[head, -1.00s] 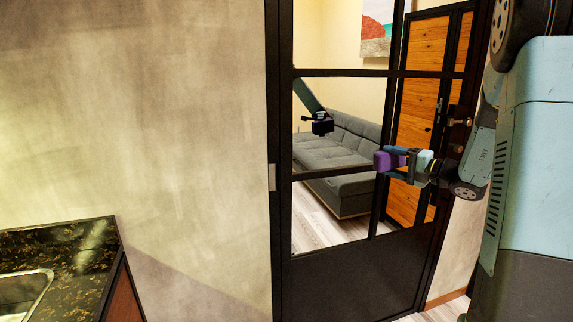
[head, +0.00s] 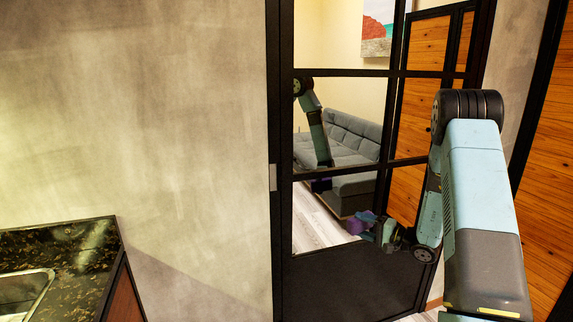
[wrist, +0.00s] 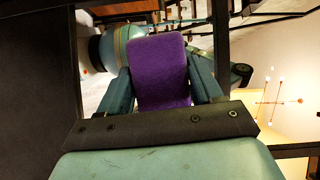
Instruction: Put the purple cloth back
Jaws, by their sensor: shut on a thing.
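The purple cloth (wrist: 160,72) is a small folded block between the two fingers of my gripper (wrist: 162,90) in the wrist view. My gripper is shut on it. In the head view the purple cloth (head: 361,222) shows small at the left end of my gripper (head: 372,228), at the right of the picture. The gripper points left and is held up in front of the lower part of a black-framed glass door. The place where the cloth belongs cannot be told from these frames.
The black-framed glass door (head: 340,285) stands close behind my gripper. A grey sofa (head: 352,140) shows in its panes, with a reflection of my arm. A dark stone counter (head: 75,245) with a sink (head: 22,292) is at the lower left. A bare plaster wall (head: 150,120) lies between.

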